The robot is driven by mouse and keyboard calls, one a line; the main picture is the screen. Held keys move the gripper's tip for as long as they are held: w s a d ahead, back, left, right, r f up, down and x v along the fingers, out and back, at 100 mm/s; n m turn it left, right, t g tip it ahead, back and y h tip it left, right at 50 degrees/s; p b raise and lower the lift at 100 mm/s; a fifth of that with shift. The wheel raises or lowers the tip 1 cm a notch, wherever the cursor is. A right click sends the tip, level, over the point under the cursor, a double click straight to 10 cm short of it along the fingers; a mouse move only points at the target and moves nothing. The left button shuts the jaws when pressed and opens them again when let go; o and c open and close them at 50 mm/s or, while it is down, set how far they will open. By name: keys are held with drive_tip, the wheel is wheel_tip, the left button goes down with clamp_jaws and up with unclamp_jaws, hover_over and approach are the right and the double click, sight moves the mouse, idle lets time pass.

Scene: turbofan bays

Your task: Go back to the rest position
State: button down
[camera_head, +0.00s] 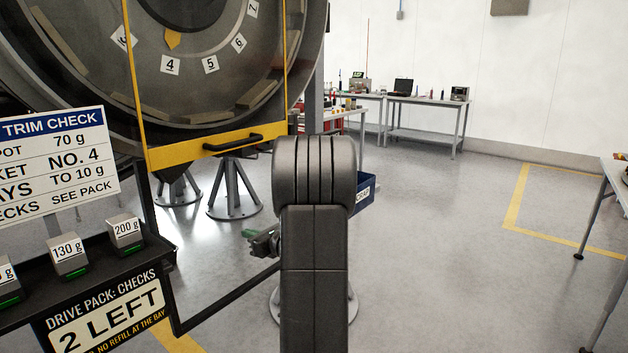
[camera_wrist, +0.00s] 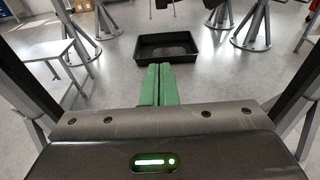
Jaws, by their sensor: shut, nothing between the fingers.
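My gripper (camera_wrist: 157,72) shows in the wrist view with its two green fingers side by side and touching, nothing between them. In the head view my gripper (camera_head: 249,233) is partly hidden behind my own grey arm, with a green fingertip showing to the left of it. The gripper is over open floor, apart from the fan and the weight shelf.
A black tray (camera_wrist: 166,46) lies on the floor beyond the fingers. The fan casing (camera_head: 290,75) with a yellow frame stands at left. Workbenches (camera_head: 420,101) stand at the back; the right floor is mostly clear.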

wheel_tip(320, 180, down, 19)
drive_tip(key=b, duration=1.2)
drive_tip(key=shift+f, duration=0.2)
